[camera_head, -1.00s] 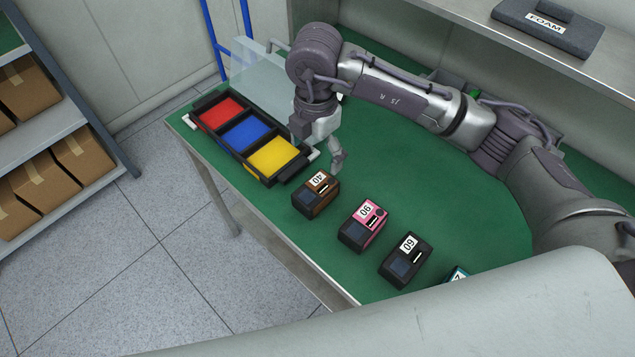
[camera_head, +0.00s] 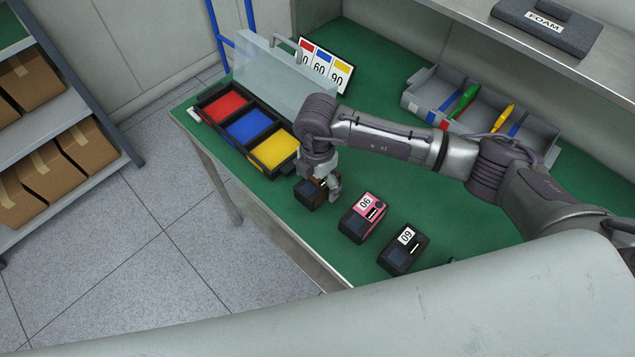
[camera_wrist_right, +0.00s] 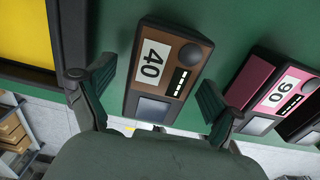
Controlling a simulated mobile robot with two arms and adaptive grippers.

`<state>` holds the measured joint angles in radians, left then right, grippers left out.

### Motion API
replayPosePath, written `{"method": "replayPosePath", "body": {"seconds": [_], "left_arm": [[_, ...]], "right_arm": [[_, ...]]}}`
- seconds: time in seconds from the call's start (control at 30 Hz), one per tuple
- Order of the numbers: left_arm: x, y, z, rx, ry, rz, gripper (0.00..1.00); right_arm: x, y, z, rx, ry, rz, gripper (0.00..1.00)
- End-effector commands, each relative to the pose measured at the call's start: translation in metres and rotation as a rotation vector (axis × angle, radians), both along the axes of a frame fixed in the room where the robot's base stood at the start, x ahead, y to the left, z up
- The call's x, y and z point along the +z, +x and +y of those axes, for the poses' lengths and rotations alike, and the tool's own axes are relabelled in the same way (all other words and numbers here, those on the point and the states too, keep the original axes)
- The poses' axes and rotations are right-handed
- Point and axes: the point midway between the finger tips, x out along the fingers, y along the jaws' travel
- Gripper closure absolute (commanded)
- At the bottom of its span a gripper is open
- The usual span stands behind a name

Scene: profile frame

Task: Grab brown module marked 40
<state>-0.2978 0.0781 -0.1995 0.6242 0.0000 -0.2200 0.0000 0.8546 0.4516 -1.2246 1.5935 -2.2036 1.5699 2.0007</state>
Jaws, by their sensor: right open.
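The brown module marked 40 (camera_head: 309,193) sits on the green table just right of the yellow compartment, partly hidden by my right gripper. In the right wrist view the brown module (camera_wrist_right: 165,70) shows its 40 label, a round knob and a small dark screen. My right gripper (camera_head: 325,187) is over the module. In the wrist view its open fingers (camera_wrist_right: 158,95) stand on either side of the module, with visible gaps. My left gripper is not in view.
A black tray (camera_head: 196,110) with red, blue and yellow compartments stands to the left. The pink module marked 90 (camera_head: 363,216) and black module marked 60 (camera_head: 403,249) sit to the right. A grey bin (camera_head: 540,135) with markers and a sign (camera_head: 343,80) stand behind.

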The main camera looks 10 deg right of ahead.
Motion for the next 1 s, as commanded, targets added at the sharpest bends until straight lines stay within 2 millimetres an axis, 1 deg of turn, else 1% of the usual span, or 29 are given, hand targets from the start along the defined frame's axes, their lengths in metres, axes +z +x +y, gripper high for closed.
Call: {"method": "replayPosePath", "body": {"seconds": [0.13,0.17,0.5,0.6,0.87,1.0], "left_arm": [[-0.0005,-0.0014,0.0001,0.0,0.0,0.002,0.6],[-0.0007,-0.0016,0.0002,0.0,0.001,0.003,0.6],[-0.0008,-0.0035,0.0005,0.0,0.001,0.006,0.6],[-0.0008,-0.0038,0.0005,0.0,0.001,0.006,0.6],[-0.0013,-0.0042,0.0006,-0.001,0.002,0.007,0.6],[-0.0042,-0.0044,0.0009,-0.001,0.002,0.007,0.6]], "right_arm": [[-0.0003,-0.0001,0.0001,0.0,0.0,0.0,0.08],[-0.0003,-0.0001,0.0001,0.0,0.0,0.0,0.1],[0.0,0.0,-0.0001,-0.001,-0.001,0.001,0.67],[0.0005,0.0002,0.0,-0.001,0.0,0.0,0.81],[0.0017,0.0004,-0.0001,-0.001,0.001,-0.001,0.81],[0.0091,0.0007,0.0001,-0.001,0.001,-0.002,0.81]]}}
